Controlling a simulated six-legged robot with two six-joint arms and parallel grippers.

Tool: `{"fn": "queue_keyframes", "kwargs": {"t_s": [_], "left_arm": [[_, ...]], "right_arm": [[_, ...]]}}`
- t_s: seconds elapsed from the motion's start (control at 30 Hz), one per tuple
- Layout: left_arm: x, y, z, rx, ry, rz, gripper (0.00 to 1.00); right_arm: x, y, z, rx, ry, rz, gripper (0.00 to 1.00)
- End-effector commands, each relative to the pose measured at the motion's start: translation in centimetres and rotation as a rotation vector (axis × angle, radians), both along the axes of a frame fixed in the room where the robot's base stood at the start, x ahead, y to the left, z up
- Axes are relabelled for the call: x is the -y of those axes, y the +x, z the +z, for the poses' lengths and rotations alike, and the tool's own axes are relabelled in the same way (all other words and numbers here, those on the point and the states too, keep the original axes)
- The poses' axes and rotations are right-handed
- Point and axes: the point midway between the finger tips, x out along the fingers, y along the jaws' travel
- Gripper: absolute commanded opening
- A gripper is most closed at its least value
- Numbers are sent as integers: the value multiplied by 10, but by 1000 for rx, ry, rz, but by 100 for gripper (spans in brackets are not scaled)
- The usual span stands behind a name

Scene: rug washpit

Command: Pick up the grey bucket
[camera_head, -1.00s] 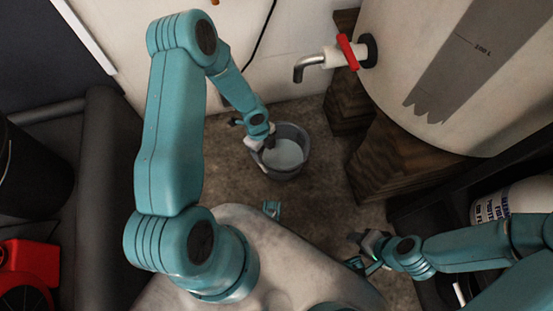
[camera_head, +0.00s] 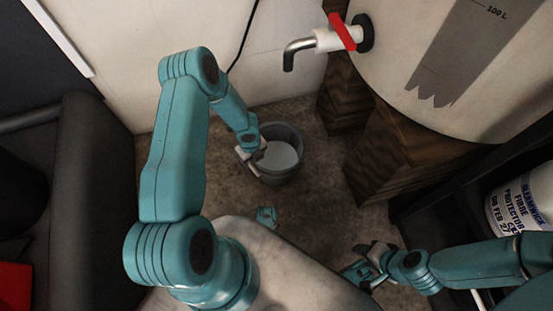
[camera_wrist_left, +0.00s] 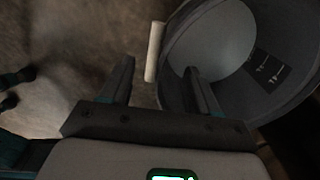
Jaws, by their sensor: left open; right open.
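The grey bucket (camera_head: 291,168) stands upright on the floor below and left of the tap, with something pale inside it. In the left wrist view the bucket (camera_wrist_left: 290,108) fills the upper right, with a pale handle grip (camera_wrist_left: 154,51) at its left rim. My left gripper (camera_head: 256,152) is at the bucket's left rim. In the left wrist view its open fingers (camera_wrist_left: 157,82) point at the rim, one on the floor side and one over the bucket; I cannot tell whether they touch it. My right gripper (camera_head: 366,262) is open, low and well right of the bucket.
A metal tap (camera_head: 318,41) with a red lever comes out of a large white tank (camera_head: 400,70) on dark wooden blocks (camera_head: 385,155). A white labelled container (camera_head: 525,200) stands on a dark shelf at right. A dark padded thing (camera_head: 92,190) is at left.

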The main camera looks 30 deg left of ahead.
Motion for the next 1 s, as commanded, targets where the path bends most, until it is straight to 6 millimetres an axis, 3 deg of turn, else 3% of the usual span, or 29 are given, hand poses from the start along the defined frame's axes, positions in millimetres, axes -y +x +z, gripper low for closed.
{"fn": "queue_keyframes", "kwargs": {"t_s": [0.23,0.47,0.5,0.67,0.7,1.0], "left_arm": [[1,-3,-44,-2,-2,-3,61],[0,-3,-45,0,-1,-3,61],[0,-3,-45,0,-1,-3,57],[0,-3,-45,0,-1,-3,5],[0,-3,-45,0,-1,-3,0],[0,-3,-45,-1,-1,-2,0]], "right_arm": [[4,4,-24,6,-3,-16,48],[5,5,-22,8,-4,-19,48],[5,5,-22,8,-4,-19,48],[5,5,-22,8,-4,-19,48],[5,5,-22,8,-4,-19,48],[4,4,-22,8,-4,-18,48]]}}
